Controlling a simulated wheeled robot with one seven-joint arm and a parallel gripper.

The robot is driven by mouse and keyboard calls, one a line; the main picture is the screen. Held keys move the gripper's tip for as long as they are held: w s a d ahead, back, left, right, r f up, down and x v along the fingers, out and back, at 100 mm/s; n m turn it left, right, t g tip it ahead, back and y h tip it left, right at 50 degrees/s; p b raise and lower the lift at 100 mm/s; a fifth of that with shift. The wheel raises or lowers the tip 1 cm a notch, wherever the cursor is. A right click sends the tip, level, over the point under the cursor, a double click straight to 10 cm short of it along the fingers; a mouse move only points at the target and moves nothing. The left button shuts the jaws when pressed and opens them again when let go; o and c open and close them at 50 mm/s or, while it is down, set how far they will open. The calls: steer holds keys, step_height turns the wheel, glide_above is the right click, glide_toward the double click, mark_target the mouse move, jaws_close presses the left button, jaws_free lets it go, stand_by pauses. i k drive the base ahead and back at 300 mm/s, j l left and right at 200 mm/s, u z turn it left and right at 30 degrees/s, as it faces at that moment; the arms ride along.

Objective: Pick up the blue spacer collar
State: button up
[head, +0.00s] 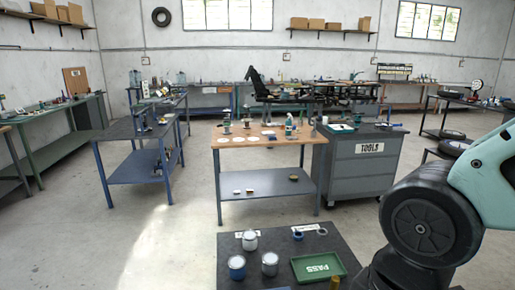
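A small blue ring, which looks like the blue spacer collar (298,236), lies on the dark near table (285,246) at the bottom of the head view. A similar grey ring (321,231) lies just to its right, apart from it. My arm shows at the right edge, but my gripper is out of view. I cannot see whether it is open or shut.
On the near table stand a white-topped can (250,240), a blue-sided can (236,266) and a grey can (270,263). A green PASS tray (335,267) lies at its right. A wooden workbench (230,143) and a grey TOOLS cabinet (340,175) stand behind.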

mark_target(298, 239)
steer(key=k, duration=0.2)
steer(key=i+l+u, duration=0.15)
steer(key=u, duration=0.3)
steer(key=l+u, duration=0.2)
steer(key=u, duration=0.2)
steer(key=i+l+u, duration=0.15)
steer(key=u, duration=0.3)
steer(key=l, duration=0.1)
